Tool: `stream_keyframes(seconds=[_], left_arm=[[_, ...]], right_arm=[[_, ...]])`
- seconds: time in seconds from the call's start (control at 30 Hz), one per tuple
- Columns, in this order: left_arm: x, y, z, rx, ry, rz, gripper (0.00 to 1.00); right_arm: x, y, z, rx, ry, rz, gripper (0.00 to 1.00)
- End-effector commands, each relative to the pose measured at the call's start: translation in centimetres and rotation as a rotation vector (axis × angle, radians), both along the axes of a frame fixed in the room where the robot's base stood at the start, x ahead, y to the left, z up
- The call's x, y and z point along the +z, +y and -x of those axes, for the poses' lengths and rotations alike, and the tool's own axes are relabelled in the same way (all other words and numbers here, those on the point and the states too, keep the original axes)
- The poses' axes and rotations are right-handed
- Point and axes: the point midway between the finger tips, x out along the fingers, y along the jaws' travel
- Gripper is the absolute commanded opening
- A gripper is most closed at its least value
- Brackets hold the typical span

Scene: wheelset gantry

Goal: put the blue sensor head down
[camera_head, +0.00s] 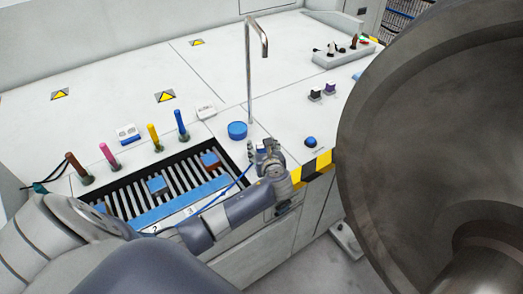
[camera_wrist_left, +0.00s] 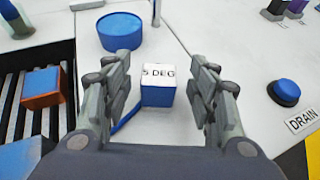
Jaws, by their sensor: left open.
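The blue sensor head (camera_wrist_left: 157,94) is a small blue block with a white top that reads "5 DEG". It sits on the white surface, with a blue cable at its lower left. In the wrist view my left gripper (camera_wrist_left: 161,64) is open, with one finger on each side of the block and visible gaps to both. In the head view my left gripper (camera_head: 262,150) is beside the slatted tray and hides most of the sensor head. The blue cable (camera_head: 238,184) runs from there toward the lower left. My right gripper is not in view.
A round blue container (camera_head: 237,130) stands just behind the gripper, near a tall metal spout (camera_head: 249,80). The slatted tray (camera_head: 130,190) holds blue and red blocks. A blue DRAIN button (camera_head: 310,142) is to the right. A large dark wheel (camera_head: 440,110) fills the right side.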

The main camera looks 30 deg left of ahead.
Motion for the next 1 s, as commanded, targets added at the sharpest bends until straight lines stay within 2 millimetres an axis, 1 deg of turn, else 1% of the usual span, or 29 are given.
stream_keyframes(seconds=[0.03, 0.1, 0.23, 0.37, 0.47, 0.5, 0.6, 0.9, 1.0], left_arm=[[-0.2, 0.5, -0.4, 0.001, 0.001, -0.001, 0.53], [-0.4, 0.8, -0.7, 0.001, 0.0, 0.0, 0.53], [-0.5, 1.0, -0.9, 0.0, 0.0, 0.0, 0.53], [-0.5, 0.9, -0.8, 0.0, 0.0, 0.0, 0.53], [-0.5, 0.9, -0.8, 0.0, 0.0, 0.0, 0.33], [-0.5, 0.9, -0.8, 0.0, 0.0, 0.0, 0.24], [-0.5, 0.9, -0.8, 0.001, 0.0, 0.0, 0.03], [-0.4, 0.9, -0.8, 0.001, 0.0, 0.0, 0.03], [-0.1, 0.9, -0.8, 0.0, -0.001, 0.0, 0.03]], right_arm=[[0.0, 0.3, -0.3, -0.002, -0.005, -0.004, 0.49], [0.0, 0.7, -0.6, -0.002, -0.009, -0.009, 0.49], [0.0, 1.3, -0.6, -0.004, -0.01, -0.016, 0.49], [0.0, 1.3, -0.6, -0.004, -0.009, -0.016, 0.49], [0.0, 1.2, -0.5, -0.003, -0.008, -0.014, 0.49], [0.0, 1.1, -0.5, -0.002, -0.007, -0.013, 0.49], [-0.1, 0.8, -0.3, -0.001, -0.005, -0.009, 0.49], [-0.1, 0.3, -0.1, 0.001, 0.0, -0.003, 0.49], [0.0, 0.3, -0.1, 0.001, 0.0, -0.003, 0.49]])
